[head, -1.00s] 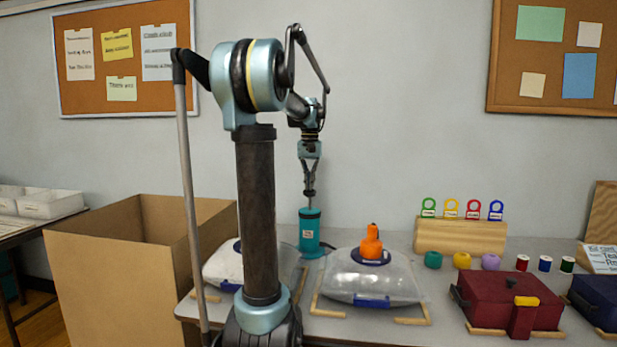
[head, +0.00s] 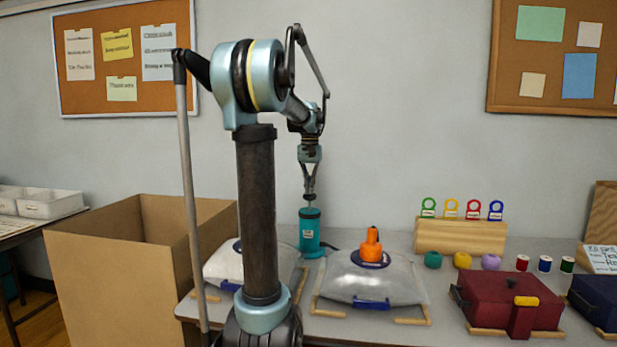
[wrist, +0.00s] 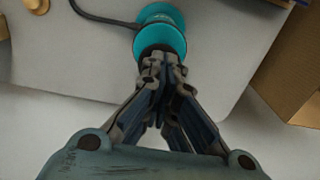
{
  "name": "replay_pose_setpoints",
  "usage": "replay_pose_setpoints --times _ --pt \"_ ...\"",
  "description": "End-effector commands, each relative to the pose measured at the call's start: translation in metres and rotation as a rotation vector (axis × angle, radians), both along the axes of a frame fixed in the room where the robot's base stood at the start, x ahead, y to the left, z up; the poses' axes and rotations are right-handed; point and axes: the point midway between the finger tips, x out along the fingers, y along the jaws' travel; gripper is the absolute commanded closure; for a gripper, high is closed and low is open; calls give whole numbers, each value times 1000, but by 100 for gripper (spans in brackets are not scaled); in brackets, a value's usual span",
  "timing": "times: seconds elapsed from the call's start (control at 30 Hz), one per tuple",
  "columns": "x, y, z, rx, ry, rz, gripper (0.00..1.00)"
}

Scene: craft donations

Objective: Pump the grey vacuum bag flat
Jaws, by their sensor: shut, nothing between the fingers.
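The teal hand pump (head: 310,232) stands upright at the back of the table. It also shows in the wrist view (wrist: 160,38). My gripper (head: 309,195) is shut and empty, pointing down onto the dark top of the pump. Its fingertips (wrist: 160,62) hide part of that top. The grey vacuum bag (head: 345,285) lies right of the pump, still puffed up, with an orange fitting (head: 371,246) on its dark blue valve and a blue clip at its front. A dark hose (wrist: 95,17) runs from the pump.
A second, paler bag (head: 222,266) is partly hidden behind my column. An open cardboard box (head: 110,270) stands at the left. A red case (head: 508,297), thread spools and a wooden rack (head: 460,238) with coloured tags sit at the right. The wall behind the pump is bare.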

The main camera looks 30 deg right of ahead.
Motion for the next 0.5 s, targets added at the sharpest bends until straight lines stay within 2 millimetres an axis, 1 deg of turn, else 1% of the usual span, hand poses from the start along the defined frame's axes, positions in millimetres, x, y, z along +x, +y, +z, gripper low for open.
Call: replay_pose_setpoints --times 0.5 --pt "0 0 42 0 0 0 100"
